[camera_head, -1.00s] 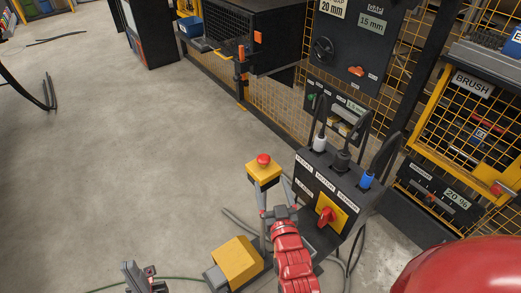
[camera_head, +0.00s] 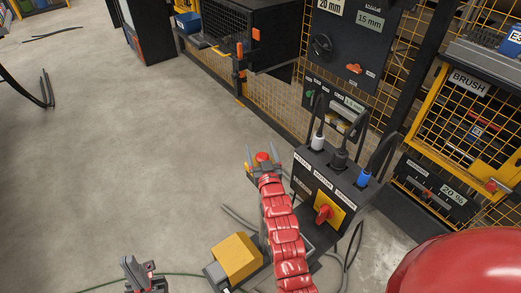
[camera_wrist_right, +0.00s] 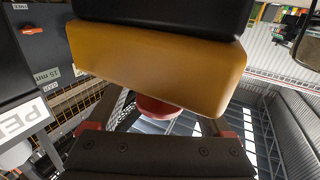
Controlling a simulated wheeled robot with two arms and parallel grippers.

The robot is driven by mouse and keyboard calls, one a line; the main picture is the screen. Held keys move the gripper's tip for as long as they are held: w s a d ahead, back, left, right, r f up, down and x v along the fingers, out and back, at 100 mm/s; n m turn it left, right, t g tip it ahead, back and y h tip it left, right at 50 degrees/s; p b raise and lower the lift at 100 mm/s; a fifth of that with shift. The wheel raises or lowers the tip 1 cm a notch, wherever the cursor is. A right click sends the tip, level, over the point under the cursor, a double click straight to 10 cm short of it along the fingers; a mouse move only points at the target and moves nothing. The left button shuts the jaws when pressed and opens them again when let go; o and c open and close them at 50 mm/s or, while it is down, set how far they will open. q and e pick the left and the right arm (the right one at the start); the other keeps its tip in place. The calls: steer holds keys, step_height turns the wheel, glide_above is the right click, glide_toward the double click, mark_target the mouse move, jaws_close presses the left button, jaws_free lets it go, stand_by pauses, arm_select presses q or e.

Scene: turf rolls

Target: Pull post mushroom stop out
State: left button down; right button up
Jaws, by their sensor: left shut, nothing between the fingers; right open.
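The red mushroom stop (camera_head: 262,157) sits on top of its post, and my right gripper (camera_head: 262,164) is open right at it, with a finger on either side. My arm hides most of the post's yellow box in the head view. In the right wrist view, which looks upside down, the yellow box (camera_wrist_right: 160,62) fills the upper middle and the red mushroom (camera_wrist_right: 158,108) shows just below it, between the box and my dark gripper body. I cannot tell whether the fingers touch it. My left gripper (camera_head: 146,278) is shut and empty, low over the floor at lower left.
A black control box (camera_head: 335,180) with a red rotary switch (camera_head: 323,214) and cabled plugs stands just right of the post. A yellow pedal-like box (camera_head: 237,256) sits on the floor in front.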

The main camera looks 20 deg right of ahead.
steer(key=shift+c, duration=0.3)
jaws_close()
steer(key=shift+r, duration=1)
steer(key=shift+c, duration=0.4)
jaws_free()
steer(key=shift+o, duration=0.7)
steer(key=shift+f, duration=0.1)
steer(key=s+a+b, duration=0.1)
steer(key=s+b, duration=0.1)
steer(key=s, duration=1.5)
steer(key=shift+s+a, duration=0.2)
steer(key=shift+a, duration=0.2)
